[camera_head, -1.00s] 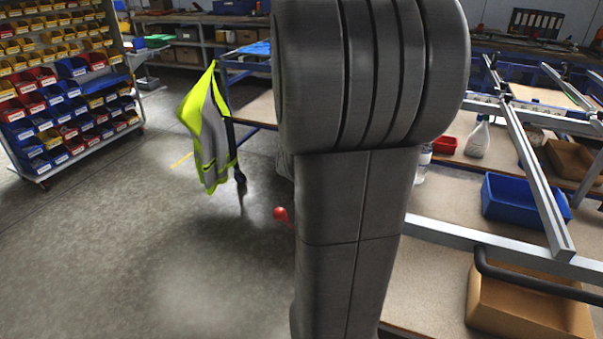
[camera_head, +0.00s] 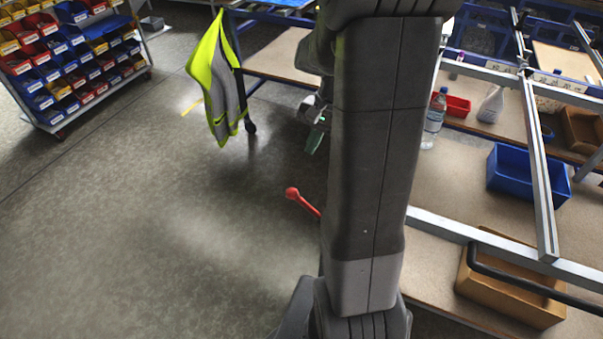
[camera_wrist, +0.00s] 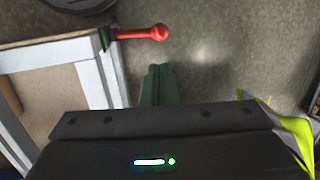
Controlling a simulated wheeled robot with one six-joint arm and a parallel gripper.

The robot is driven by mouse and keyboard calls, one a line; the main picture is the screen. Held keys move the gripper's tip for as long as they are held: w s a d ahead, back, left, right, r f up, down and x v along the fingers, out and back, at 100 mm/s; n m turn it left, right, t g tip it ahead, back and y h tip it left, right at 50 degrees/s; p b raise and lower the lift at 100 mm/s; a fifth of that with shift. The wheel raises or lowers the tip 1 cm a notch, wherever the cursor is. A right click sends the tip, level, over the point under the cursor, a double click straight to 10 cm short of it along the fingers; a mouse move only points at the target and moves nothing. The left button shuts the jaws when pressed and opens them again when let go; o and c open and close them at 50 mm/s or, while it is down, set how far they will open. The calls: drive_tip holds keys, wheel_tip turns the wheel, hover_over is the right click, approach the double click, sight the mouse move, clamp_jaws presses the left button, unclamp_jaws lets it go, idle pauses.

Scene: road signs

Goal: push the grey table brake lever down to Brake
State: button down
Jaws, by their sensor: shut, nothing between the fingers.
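The brake lever is a red bar with a round red knob (camera_head: 292,193) and sticks out from behind my arm, near the table's left edge; its base is hidden in the head view. In the wrist view the red lever (camera_wrist: 140,34) juts right from the table's corner (camera_wrist: 92,75), lying about level in the picture. My gripper (camera_head: 314,140) shows partly at the left of my arm, with green fingers. In the wrist view my gripper (camera_wrist: 158,72) is shut and empty, its tips below the lever in the picture and apparently apart from it.
The table carries an aluminium frame (camera_head: 540,170), a blue bin (camera_head: 515,178), a brown box (camera_head: 505,290) and a water bottle (camera_head: 434,118). A yellow-green vest (camera_head: 215,85) hangs beyond the lever. The floor left of the lever is clear.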

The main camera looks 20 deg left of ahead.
sight(291, 188)
drive_tip(key=p+x, duration=0.1)
drive_tip(key=x, duration=1.3)
drive_tip(key=shift+s, duration=0.1)
idle(0.3)
drive_tip(key=shift+a+f+h+p, duration=0.45)
drive_tip(key=shift+a+h+p, duration=0.15)
drive_tip(key=shift+h+p, duration=0.15)
drive_tip(key=a+f+m+g+h+b, duration=0.1)
drive_tip(key=a+f+h+b, duration=0.2)
drive_tip(key=f+h+b, duration=0.7)
drive_tip(key=shift+w+a+f+h, duration=0.2)
drive_tip(key=shift+a+f+h, duration=0.4)
drive_tip(key=shift+f, duration=2.25)
drive_tip(key=shift+s+d+f+h, duration=0.1)
drive_tip(key=shift+d+f+h, duration=0.05)
drive_tip(key=shift+d+h, duration=0.15)
